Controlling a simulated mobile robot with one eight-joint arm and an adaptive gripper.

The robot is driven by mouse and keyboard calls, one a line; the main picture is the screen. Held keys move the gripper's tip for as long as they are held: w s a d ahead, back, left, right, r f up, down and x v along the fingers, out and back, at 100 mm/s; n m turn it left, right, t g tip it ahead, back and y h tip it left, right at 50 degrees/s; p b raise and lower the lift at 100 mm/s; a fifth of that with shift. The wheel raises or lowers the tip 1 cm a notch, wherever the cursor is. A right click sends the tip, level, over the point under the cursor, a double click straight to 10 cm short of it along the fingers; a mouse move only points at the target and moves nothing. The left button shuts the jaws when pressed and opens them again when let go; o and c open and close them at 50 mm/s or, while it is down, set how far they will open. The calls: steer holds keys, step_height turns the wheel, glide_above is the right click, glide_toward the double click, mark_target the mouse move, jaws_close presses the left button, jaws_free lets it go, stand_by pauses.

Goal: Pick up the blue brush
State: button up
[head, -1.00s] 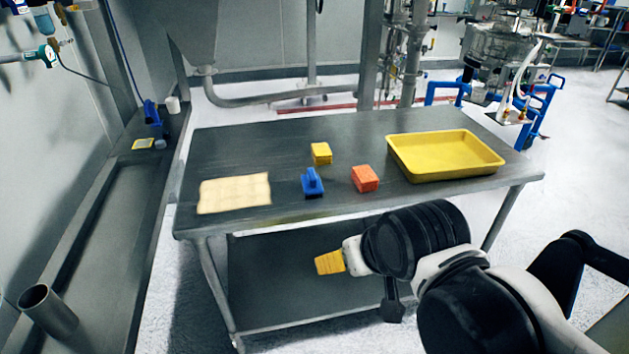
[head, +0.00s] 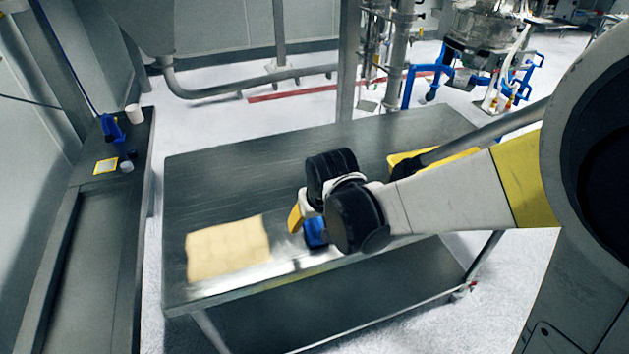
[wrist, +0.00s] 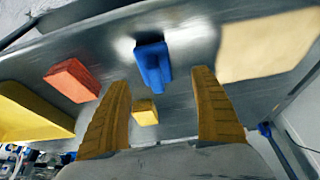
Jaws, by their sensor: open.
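The blue brush (head: 315,232) lies on the metal table near its front edge, partly hidden behind my arm in the head view. In the wrist view the blue brush (wrist: 152,66) shows whole, with its handle toward me. My gripper (head: 297,216) hangs over the table beside the brush. In the wrist view my gripper (wrist: 162,105) has its two yellow fingers spread wide and empty. The brush lies beyond the fingertips, roughly in line with the gap between them, not touching them.
An orange block (wrist: 72,80) and a small yellow block (wrist: 145,112) lie near the brush. A yellow tray (wrist: 30,115) stands on the table, mostly hidden by my arm in the head view. A beige cloth (head: 226,248) lies left of the brush.

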mark_target(314, 226)
steer(key=shift+x, duration=1.2)
steer(key=b+x, duration=0.2)
steer(key=x, duration=0.1)
steer(key=w+b+x, duration=0.1)
steer(key=x, duration=0.1)
steer(key=shift+d, duration=0.3)
steer(key=shift+r, duration=0.1)
steer(key=c, duration=1.3)
